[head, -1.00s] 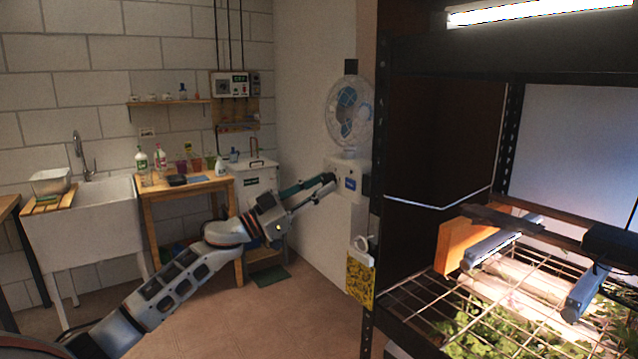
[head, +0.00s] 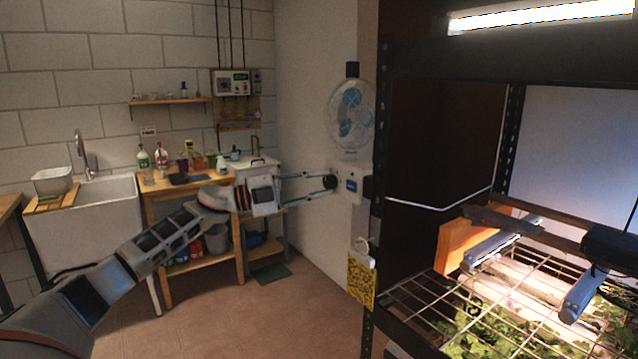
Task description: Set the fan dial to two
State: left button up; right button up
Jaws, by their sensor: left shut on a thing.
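The fan (head: 352,113) is mounted on the pale side wall, with a blue hub and a clear round cage. Below it is a white control box (head: 352,190) with a dark round dial (head: 329,182) on its face and a small blue label. My left gripper (head: 322,184) reaches in from the left, its fingers level with the dial and shut on it. The dial's marks are too small to read, so I cannot tell its setting. My right gripper is not in view.
The black seedling rack (head: 445,207) with a wire shelf and lit plants fills the right side. A yellow sticky card (head: 360,280) hangs at its left post. A wooden bench (head: 190,184) with bottles and a white sink (head: 85,215) stand behind my arm. The floor between is clear.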

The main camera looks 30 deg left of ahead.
pick_arm(q)
jog(key=m, duration=0.1)
jog(key=m+p, duration=0.1)
jog(key=m+g, duration=0.1)
jog(key=shift+r+y+p, duration=0.25)
jog(key=shift+y+p, duration=0.05)
jog(key=shift+m+g+y+p, duration=0.35)
jog(key=shift+m+p, duration=0.2)
jog(key=shift+m, duration=0.55)
jog(key=o, duration=1.1)
jog(key=shift+a, duration=0.1)
jog(key=shift+s+a, duration=0.25)
jog(key=v, duration=1.1)
jog(key=shift+s, duration=0.1)
